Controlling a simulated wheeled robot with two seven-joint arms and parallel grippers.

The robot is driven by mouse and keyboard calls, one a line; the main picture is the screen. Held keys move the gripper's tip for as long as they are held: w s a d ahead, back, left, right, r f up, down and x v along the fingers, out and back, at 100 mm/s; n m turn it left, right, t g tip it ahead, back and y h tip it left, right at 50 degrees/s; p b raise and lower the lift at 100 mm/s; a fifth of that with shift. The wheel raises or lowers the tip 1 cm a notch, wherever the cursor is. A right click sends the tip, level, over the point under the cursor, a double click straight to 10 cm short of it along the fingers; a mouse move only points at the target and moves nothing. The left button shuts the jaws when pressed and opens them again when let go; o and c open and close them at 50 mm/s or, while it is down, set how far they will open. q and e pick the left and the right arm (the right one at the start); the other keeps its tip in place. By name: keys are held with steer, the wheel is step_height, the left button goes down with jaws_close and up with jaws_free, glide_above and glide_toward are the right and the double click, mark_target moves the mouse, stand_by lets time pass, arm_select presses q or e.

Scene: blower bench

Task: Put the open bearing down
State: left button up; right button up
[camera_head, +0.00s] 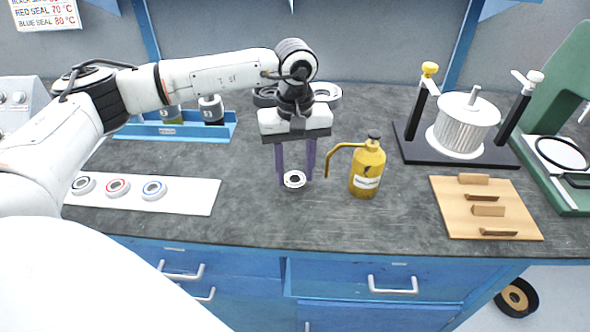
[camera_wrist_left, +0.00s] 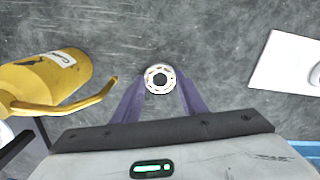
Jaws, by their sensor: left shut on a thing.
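The open bearing (camera_head: 294,179) is a small pale ring with a dark centre, low over the bench top. It also shows in the left wrist view (camera_wrist_left: 159,80). My left gripper (camera_head: 296,178) points down with its two purple fingers on either side of the bearing, shut on it. In the left wrist view the fingertips (camera_wrist_left: 159,82) touch the ring's sides. I cannot tell whether the bearing touches the bench. My right gripper is in neither view.
A yellow oil can (camera_head: 367,170) stands just right of the gripper, its spout towards it. A white strip (camera_head: 190,196) with three bearings lies left. A blue tray (camera_head: 150,132), a motor fixture (camera_head: 420,150) and a wooden board (camera_head: 450,210) surround the clear bench middle.

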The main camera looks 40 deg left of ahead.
arm_select(q)
steer(key=shift+f, duration=0.15)
steer(key=shift+f, duration=0.1)
steer(key=o, duration=1)
step_height(320, 180, up, 12)
steer(key=shift+r, duration=0.15)
stand_by(0.3)
